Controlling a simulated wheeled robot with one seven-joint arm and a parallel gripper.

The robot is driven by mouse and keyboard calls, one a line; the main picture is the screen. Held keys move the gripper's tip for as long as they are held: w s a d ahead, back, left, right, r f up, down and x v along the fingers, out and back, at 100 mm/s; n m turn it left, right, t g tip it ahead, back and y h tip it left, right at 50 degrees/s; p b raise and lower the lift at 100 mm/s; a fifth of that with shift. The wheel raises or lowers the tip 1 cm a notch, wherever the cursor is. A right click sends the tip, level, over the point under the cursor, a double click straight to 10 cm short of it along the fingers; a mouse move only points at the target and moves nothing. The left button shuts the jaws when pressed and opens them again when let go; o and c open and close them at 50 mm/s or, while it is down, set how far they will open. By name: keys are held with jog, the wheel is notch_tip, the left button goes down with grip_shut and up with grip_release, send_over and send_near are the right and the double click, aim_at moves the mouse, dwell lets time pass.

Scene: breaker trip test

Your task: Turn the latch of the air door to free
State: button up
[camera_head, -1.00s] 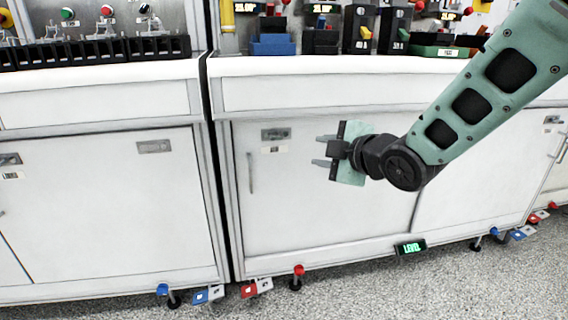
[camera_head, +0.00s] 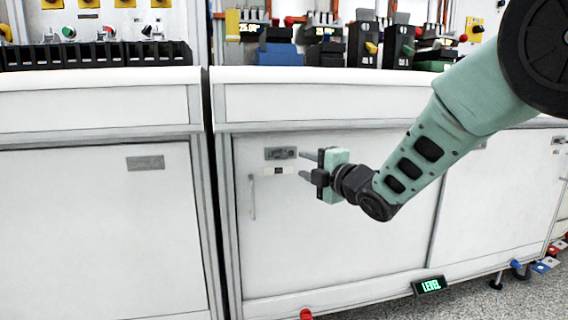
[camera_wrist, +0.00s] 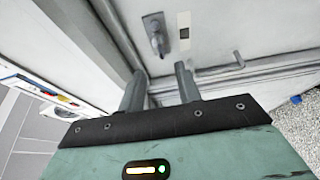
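A white cabinet door (camera_head: 340,240) carries a small grey latch plate (camera_head: 281,153) near its upper left, with a small label (camera_head: 278,170) below it. In the wrist view the latch (camera_wrist: 156,35) shows a rounded lever on its plate, beside the label (camera_wrist: 183,28). The label's text is too small to read, so I cannot confirm this is the air door. My gripper (camera_head: 306,165) is right of the latch in the head view, fingers pointing left. In the wrist view its two fingers (camera_wrist: 159,80) are apart and empty, and appear clear of the latch.
A thin vertical handle (camera_head: 252,197) is on the same door, below and left of the latch. A similar plate (camera_head: 145,163) is on the left cabinet. A bench top (camera_head: 330,76) with switches and boxes runs above. A green lit LEVEL display (camera_head: 429,286) is at the bottom edge.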

aim_at(283, 156)
jog(key=b+x, duration=0.2)
jog(key=x, duration=0.7)
jog(key=shift+w+a, duration=0.2)
jog(key=shift+w, duration=0.15)
grip_shut()
